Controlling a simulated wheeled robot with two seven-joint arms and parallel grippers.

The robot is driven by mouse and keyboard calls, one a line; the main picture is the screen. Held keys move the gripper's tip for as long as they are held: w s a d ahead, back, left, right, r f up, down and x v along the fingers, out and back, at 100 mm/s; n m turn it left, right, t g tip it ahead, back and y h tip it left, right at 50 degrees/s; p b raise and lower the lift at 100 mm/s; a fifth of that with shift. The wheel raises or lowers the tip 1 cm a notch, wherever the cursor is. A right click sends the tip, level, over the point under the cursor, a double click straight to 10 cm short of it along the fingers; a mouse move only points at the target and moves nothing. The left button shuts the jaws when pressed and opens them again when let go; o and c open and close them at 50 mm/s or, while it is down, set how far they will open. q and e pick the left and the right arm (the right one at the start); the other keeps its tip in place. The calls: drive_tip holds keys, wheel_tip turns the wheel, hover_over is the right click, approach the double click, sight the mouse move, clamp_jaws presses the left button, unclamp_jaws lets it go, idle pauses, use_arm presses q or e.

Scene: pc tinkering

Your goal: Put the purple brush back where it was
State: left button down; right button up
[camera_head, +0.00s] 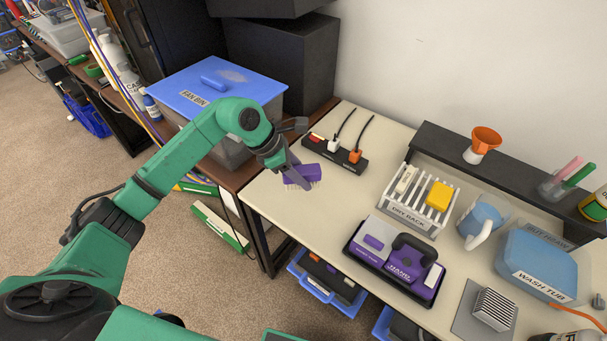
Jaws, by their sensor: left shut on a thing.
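The purple brush (306,173), with pale bristles underneath, is at the left end of the beige table (268,203). My left gripper (295,172) comes in from the left and is shut on the brush; a grey finger covers part of it. I cannot tell whether the bristles touch the table. My right gripper is not in view.
A power strip (347,163) with plugs lies behind the brush. A white dry rack (408,222) holds a yellow sponge (440,195). A wash tub (536,262) and jug (482,220) are right. A blue-lidded fan bin (240,83) stands left.

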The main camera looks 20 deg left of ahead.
use_arm(q)
wheel_tip(320, 180, down, 7)
drive_tip(key=b, duration=0.6)
drive_tip(key=shift+d+f, duration=0.15)
drive_tip(key=shift+f+b, duration=0.45)
drive_tip(key=shift+b, duration=0.05)
drive_tip(key=shift+f+b, duration=0.3)
drive_tip(key=shift+f, duration=0.05)
drive_tip(key=c, duration=0.7)
unclamp_jaws()
drive_tip(key=shift+c, duration=0.2)
drive_tip(key=o, duration=0.6)
drive_tip(key=shift+c, duration=0.2)
